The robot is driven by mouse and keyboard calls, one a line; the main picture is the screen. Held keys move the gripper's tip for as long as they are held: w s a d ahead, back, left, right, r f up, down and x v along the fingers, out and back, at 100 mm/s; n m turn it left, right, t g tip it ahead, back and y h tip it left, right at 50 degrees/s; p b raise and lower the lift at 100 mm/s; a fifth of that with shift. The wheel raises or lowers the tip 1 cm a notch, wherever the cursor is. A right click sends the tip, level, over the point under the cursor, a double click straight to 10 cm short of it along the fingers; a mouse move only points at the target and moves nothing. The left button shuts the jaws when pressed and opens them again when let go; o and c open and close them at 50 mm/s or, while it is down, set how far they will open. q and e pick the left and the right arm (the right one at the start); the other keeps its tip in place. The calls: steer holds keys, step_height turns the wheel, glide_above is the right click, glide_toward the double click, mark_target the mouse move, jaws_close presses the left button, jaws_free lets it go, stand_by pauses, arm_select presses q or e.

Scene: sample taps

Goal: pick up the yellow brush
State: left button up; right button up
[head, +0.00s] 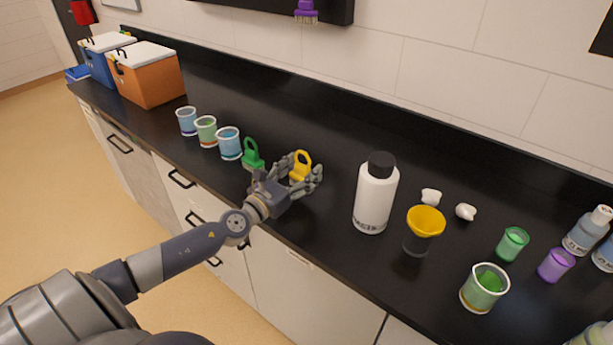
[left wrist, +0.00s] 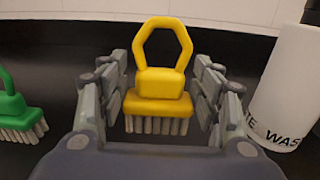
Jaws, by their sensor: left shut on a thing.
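The yellow brush (head: 301,166) stands upright on the black counter, with its looped handle up. It also shows in the middle of the left wrist view (left wrist: 160,82), its pale bristles pointing down. My left gripper (head: 305,176) is around the brush, with fingers on both sides of its yellow base, and is shut on it. In the left wrist view the fingers (left wrist: 160,105) flank the base, and the lower ends of the bristles are close to the palm's edge. My right gripper is not in view.
A green brush (head: 252,156) stands just left of the gripper. Several cups (head: 229,143) are further left, with an orange cooler (head: 146,74) beyond. A white bottle (head: 375,194) and a yellow funnel (head: 425,222) stand to the right. A purple brush (head: 306,11) hangs at the wall.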

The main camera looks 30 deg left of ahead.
arm_select(q)
steer(key=s+a+b, duration=0.9)
steer(key=s+a, duration=0.1)
steer(key=shift+s+a+r, duration=0.2)
steer(key=shift+s+r, duration=0.05)
steer(key=shift+r, duration=0.1)
